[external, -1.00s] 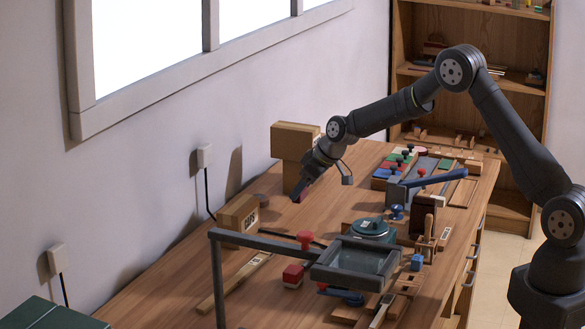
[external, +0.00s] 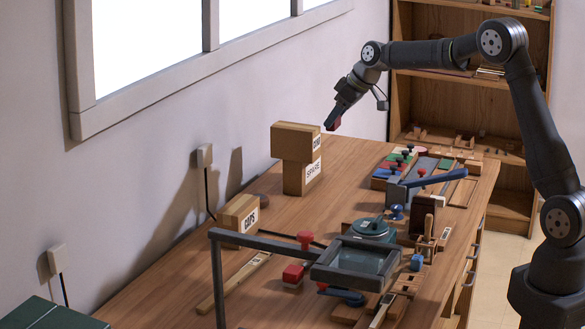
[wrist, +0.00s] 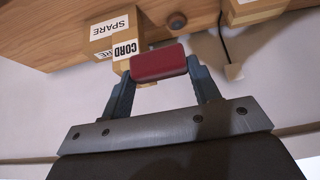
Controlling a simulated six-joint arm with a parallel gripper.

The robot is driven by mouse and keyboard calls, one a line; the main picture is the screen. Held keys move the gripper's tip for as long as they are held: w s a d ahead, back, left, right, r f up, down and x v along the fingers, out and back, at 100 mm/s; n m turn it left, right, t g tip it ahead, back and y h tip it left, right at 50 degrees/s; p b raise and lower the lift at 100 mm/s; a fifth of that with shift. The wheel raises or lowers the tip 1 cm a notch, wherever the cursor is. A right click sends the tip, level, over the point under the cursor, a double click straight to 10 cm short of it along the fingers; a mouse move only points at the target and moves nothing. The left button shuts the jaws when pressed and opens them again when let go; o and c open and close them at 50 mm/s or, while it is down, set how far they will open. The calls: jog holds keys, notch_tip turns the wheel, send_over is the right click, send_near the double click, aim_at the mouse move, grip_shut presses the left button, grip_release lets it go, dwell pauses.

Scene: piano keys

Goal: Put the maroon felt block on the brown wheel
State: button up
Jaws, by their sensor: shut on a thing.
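The maroon felt block (external: 333,124) is held between the fingertips of my gripper (external: 337,116), high above the back of the bench. In the wrist view the block (wrist: 158,63) spans the gap between the two fingers of my gripper (wrist: 160,70). A small dark brown round piece (external: 262,199), which looks like the brown wheel, lies on the bench near the wall, behind the CAPS box. It also shows near the top of the wrist view (wrist: 177,20). My gripper is up and to the right of it, well apart.
Two stacked cartons, CORD (external: 296,141) on SPARE (external: 302,176), stand left of and below my gripper. The CAPS box (external: 239,219) stands in front of the wheel. A grey frame (external: 270,243) and red-knobbed tools crowd the front. Bare wood (external: 335,190) lies mid-bench.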

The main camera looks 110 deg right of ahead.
jog(key=w+d, duration=0.7)
jog(key=w, duration=0.1)
send_over(261, 197)
jog(key=shift+a+f+m, duration=0.1)
jog(key=shift+a+m, duration=0.05)
jog(key=shift+m, duration=0.15)
notch_tip(261, 197, down, 21)
jog(key=shift+r, duration=0.1)
dwell(0.5)
jog(key=shift+f, duration=0.25)
jog(key=o, duration=1)
jog(key=shift+c, duration=0.2)
jog(key=shift+r, duration=0.1)
